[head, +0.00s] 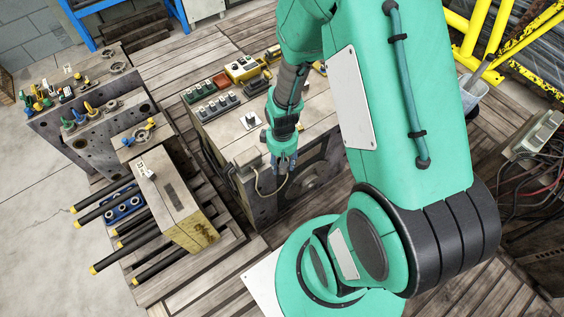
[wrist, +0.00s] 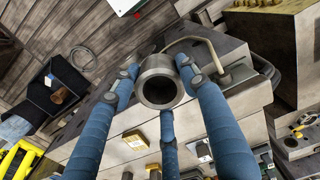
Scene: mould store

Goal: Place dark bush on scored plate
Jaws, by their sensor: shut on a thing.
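A hollow grey metal bush (wrist: 154,91) sits between the three blue fingers of my gripper (wrist: 160,84) in the wrist view. The gripper is shut on it, with its round open end facing the camera. In the head view my gripper (head: 284,163) hangs beside the near upper edge of the middle mould block (head: 222,135); the bush cannot be made out there. A small pale plate with a dark mark (head: 250,121) lies on that block's top, left of the gripper. Another marked pale plate (head: 145,170) lies on the left block. I cannot tell which plate is scored.
Dark trays (head: 214,108) and a yellow box (head: 243,69) stand on the middle block's far side. A curved hose (wrist: 203,43) runs close to the gripper. Black rods (head: 103,211) and a blue tray (head: 122,207) lie by the left block (head: 177,205).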

